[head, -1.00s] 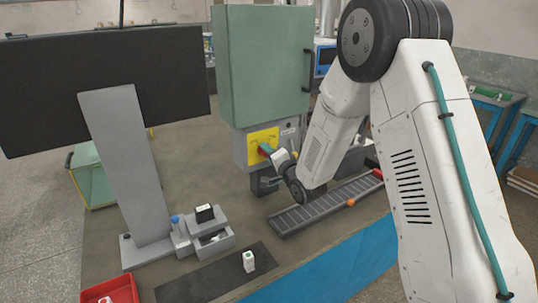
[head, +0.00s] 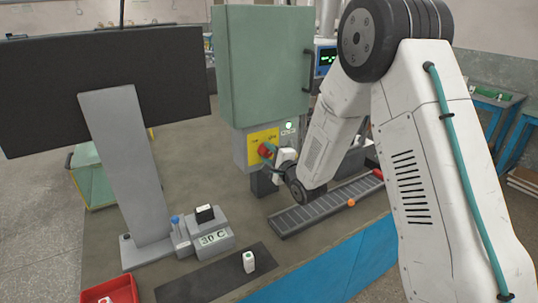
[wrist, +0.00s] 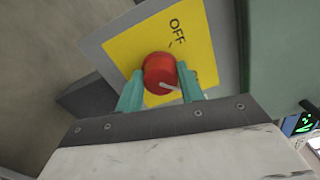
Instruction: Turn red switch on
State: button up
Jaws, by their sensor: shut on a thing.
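The red switch (wrist: 159,70) is a round red knob on a yellow plate (wrist: 128,50) marked OFF. A second label is partly hidden behind my gripper. The knob's white pointer line is turned away from OFF, towards that hidden label. In the head view the switch (head: 263,149) is on the front of a grey box under a green cabinet. My gripper (wrist: 161,86) has its teal fingers on either side of the knob and is shut on it. It also shows in the head view (head: 271,152).
A small grey device (head: 212,239) shows lit characters. A screen (head: 326,57) behind is lit. A ribbed grey rail (head: 318,212), a dark monitor (head: 105,85) and a red tray (head: 112,291) stand around.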

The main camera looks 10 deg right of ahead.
dwell(0.3)
jog(key=o, duration=1)
jog(key=v, duration=0.8)
jog(key=shift+w, duration=0.1)
